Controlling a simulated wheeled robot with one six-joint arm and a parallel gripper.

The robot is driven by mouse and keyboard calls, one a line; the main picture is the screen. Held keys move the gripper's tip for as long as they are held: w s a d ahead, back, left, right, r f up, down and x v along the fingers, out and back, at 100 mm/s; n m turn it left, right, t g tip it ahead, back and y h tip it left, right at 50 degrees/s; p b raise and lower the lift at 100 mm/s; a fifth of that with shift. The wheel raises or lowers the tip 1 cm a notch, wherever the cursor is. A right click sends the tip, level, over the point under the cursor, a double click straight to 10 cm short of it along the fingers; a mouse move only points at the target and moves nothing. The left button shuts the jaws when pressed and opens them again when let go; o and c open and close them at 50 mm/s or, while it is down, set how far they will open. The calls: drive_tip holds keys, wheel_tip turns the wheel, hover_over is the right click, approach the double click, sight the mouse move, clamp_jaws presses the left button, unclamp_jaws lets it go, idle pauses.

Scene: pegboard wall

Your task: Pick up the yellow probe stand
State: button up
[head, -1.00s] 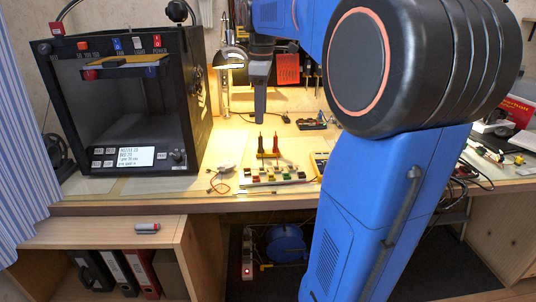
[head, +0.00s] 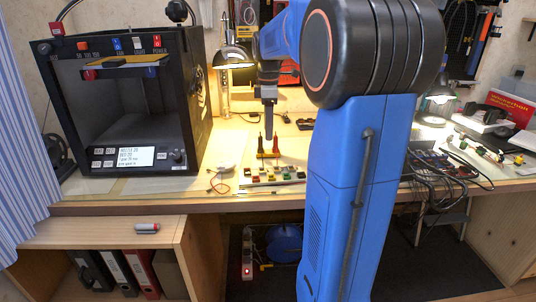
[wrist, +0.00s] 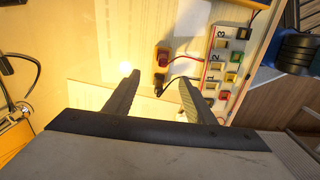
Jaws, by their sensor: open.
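The yellow probe stand (head: 268,155) stands on the bench with a black probe and a red probe (head: 275,144) upright in it. My gripper (head: 269,136) hangs just above and behind it in the head view, pointing down. In the wrist view my gripper (wrist: 158,79) is open and empty, its two fingers apart. The red probe top (wrist: 163,57) and the dark probe top (wrist: 160,80) show between and beyond the fingertips. The stand's yellow body is mostly hidden under the probes there.
A tray of coloured blocks (head: 272,175) lies close in front of the stand, and on its right in the wrist view. A black 3D printer (head: 130,100) stands at the left. A lit lamp (head: 232,58) is behind. Cables (head: 440,165) lie to the right.

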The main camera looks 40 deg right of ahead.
sight(268, 151)
drive_tip(key=shift+a+f, duration=0.1)
drive_tip(key=shift+f, duration=3.7)
drive_tip(key=c, duration=1.2)
